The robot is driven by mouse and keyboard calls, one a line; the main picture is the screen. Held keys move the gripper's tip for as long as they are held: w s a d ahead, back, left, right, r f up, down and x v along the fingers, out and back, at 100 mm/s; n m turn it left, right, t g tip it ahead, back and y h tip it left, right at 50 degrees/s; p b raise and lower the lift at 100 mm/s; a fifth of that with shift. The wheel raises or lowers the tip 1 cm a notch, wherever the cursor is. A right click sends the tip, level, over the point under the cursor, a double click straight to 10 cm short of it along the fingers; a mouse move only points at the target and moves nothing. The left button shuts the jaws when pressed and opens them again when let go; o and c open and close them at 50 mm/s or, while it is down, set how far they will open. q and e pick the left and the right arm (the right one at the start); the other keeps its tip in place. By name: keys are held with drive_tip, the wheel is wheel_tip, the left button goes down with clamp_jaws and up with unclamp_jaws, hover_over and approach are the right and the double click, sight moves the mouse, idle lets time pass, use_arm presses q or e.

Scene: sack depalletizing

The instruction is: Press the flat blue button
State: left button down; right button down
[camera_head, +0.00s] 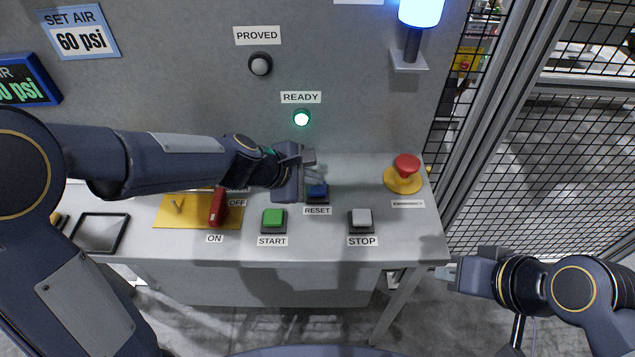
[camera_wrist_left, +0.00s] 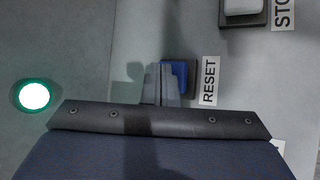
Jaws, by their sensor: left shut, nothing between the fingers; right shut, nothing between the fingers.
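The flat blue button (camera_head: 317,191) sits in a dark square housing above the RESET label, on the grey console top. My left gripper (camera_head: 312,173) is shut and empty, its fingers at the back left of the blue button and covering part of it. In the left wrist view the shut fingertips (camera_wrist_left: 165,85) overlap the left side of the blue button (camera_wrist_left: 180,76); I cannot tell whether they touch it. My right gripper (camera_head: 452,274) is shut and empty, off the console's right front corner.
A green START button (camera_head: 273,218), a white STOP button (camera_head: 361,217) and a red emergency button (camera_head: 406,166) are nearby. A red switch handle (camera_head: 217,207) stands at the left on a yellow plate. The READY lamp (camera_head: 301,119) on the back panel is lit.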

sight(312, 189)
use_arm(q)
drive_tip(key=shift+r, duration=0.45)
wheel_tip(312, 189, up, 5)
drive_tip(key=p, duration=0.5)
drive_tip(key=shift+r, duration=0.1)
idle(0.6)
